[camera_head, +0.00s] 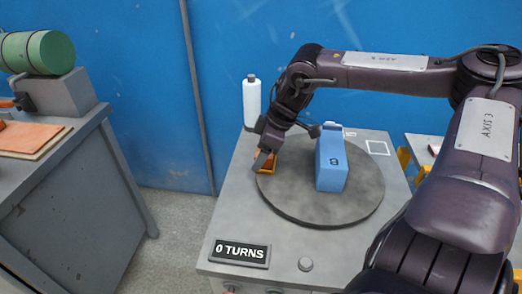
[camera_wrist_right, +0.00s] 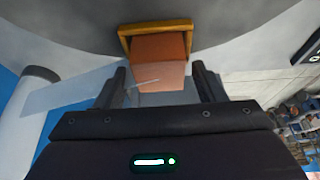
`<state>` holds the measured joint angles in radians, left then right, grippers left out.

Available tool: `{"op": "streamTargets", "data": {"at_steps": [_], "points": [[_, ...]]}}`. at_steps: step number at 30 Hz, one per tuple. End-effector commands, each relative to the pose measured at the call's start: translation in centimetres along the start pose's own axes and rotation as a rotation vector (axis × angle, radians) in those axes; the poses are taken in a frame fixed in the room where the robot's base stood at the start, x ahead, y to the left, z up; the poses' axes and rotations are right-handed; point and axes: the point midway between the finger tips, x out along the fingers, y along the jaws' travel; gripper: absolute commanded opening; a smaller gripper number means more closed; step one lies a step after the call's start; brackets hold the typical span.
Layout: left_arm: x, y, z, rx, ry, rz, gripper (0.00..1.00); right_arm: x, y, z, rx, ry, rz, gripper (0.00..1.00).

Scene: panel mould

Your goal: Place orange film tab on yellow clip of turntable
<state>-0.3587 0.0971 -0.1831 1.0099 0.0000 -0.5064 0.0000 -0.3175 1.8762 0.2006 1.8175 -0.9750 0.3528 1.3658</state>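The turntable (camera_head: 300,208) is a round grey disc on a grey bench. The yellow clip (camera_wrist_right: 124,42) is at the disc's left edge; in the wrist view it frames three sides of the orange film tab (camera_wrist_right: 160,62). The tab also shows below my right gripper in the head view (camera_head: 264,158). My right gripper (camera_wrist_right: 162,88) is over the tab, with one finger on each side and a gap between each finger and the tab. The gripper hides part of tab and clip in the head view. My left gripper is not in view.
A blue block marked 8 (camera_head: 331,162) stands on the disc right of my gripper. A white bottle (camera_head: 251,102) stands behind. A "0 TURNS" sign (camera_head: 239,252) and a round knob (camera_head: 305,264) are at the bench front. Another bench (camera_head: 85,150) is at left.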

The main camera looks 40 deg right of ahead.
Motion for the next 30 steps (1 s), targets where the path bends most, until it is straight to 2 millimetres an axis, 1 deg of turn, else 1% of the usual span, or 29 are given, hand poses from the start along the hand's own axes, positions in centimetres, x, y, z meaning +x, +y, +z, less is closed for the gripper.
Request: {"op": "streamTargets", "data": {"at_steps": [6, 10, 14, 18, 21, 27, 30], "points": [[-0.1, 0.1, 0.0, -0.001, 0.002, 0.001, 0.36, -0.2, 0.0, -0.1, 0.0, 0.001, 0.001, 0.63], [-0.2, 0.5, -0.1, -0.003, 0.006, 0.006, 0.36, -1.4, 0.1, -0.2, 0.0, 0.004, 0.003, 0.63], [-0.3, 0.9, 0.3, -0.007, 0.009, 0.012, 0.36, -3.4, 0.1, -0.3, -0.001, 0.006, 0.004, 0.63], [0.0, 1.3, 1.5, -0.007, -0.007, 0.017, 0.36, -6.0, 0.1, -0.3, -0.001, 0.008, 0.004, 0.63], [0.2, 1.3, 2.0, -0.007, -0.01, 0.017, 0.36, -7.9, 0.1, -0.3, -0.002, 0.006, 0.006, 0.63], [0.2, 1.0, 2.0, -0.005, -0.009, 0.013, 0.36, -10.8, 0.1, -0.1, 0.0, 0.002, 0.002, 0.63], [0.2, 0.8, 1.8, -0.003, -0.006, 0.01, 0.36, -11.7, 0.1, -0.1, 0.0, 0.001, 0.002, 0.63]]}}
